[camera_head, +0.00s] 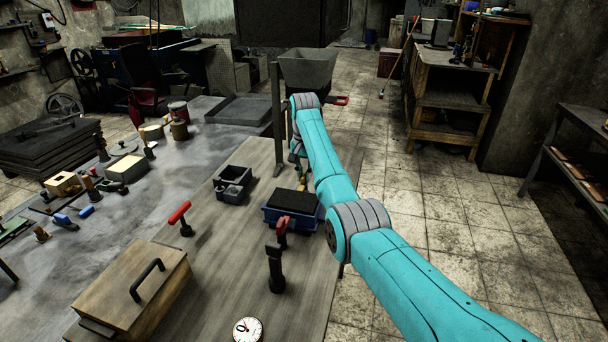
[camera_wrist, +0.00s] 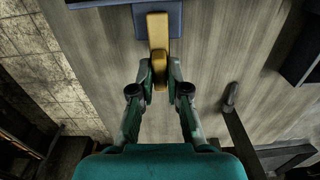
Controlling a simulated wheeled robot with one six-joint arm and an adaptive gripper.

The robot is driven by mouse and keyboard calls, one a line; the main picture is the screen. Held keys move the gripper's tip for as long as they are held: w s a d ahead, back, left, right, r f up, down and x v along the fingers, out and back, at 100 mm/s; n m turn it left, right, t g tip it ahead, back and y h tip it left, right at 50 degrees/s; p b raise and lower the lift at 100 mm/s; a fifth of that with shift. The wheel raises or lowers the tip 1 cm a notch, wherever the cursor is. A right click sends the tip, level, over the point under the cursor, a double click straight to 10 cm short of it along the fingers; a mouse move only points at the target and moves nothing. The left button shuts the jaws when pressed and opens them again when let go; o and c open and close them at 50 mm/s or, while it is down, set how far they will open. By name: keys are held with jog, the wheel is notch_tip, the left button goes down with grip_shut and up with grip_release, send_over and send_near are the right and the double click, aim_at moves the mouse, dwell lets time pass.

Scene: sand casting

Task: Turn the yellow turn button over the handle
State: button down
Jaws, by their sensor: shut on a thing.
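The yellow turn button (camera_wrist: 158,28) shows in the wrist view as a narrow bar, upright in the picture. It lies over a small blue-grey plate (camera_wrist: 177,22) at the top edge. My gripper (camera_wrist: 160,66) is shut on the lower end of the button, with one fingertip on each side. I cannot tell which part is the handle the button belongs to.
A blue tray with a black block (camera_head: 293,201) stands near the table's right edge, with a grey bin (camera_head: 233,184) left of it. A hopper (camera_head: 308,70) on a dark post stands behind. A wooden box (camera_head: 130,290) and a dial (camera_head: 247,329) are in front.

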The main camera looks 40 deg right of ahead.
aim_at(304, 175)
jog(key=c, duration=1.2)
grip_release()
jog(key=shift+o, duration=0.2)
jog(key=shift+r, duration=0.1)
notch_tip(304, 175, up, 7)
jog(key=shift+r, duration=0.2)
